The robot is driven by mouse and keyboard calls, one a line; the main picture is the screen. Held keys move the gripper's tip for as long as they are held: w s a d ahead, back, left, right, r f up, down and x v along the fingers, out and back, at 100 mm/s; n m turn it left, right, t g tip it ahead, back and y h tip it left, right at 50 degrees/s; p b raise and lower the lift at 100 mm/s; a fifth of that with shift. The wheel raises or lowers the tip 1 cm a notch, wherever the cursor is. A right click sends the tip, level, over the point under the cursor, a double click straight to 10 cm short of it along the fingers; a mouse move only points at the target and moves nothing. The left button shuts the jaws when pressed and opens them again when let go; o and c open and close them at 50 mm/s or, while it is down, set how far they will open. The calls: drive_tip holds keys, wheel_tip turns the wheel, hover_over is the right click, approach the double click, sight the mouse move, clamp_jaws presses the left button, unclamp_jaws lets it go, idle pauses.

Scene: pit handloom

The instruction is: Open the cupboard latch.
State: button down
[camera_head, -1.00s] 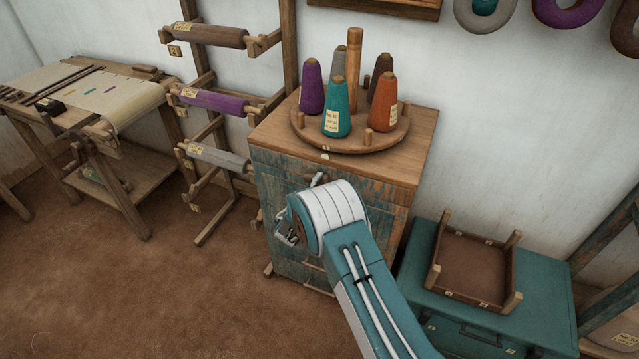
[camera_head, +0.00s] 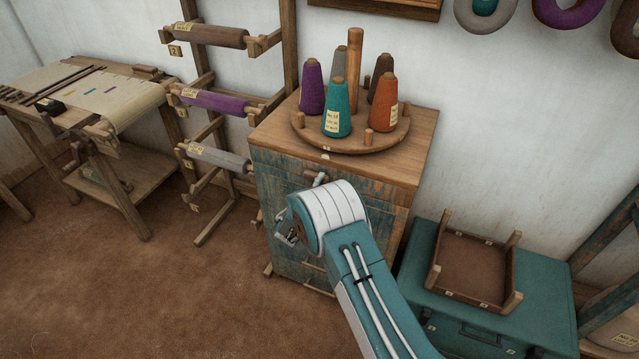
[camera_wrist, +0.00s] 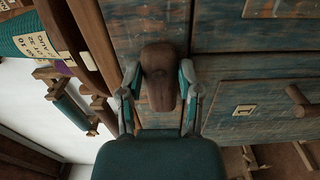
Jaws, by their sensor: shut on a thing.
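The cupboard (camera_head: 272,203) is a worn blue-green and brown wooden cabinet in the middle of the head view. In the wrist view its front fills the upper part. A dark brown, rounded wooden latch (camera_wrist: 160,88) stands out from that front. My gripper (camera_wrist: 162,72) has one finger on each side of the latch and is shut on it. In the head view my own wrist hides most of the latch and fingers. Whether the latch has turned or released cannot be told.
A turntable (camera_head: 378,141) with several yarn cones stands on the cupboard. Below the latch is a drawer with a wooden pull (camera_wrist: 297,98). A teal chest (camera_head: 545,306) with an upturned stool (camera_head: 470,268) is at right, a roller rack (camera_head: 213,37) at left. Floor at left is clear.

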drive_tip(key=shift+c, duration=1.4)
unclamp_jaws()
drive_tip(key=shift+d+f, duration=0.15)
drive_tip(key=shift+f, duration=0.2)
drive_tip(key=shift+r, duration=0.15)
drive_tip(key=v, duration=1.2)
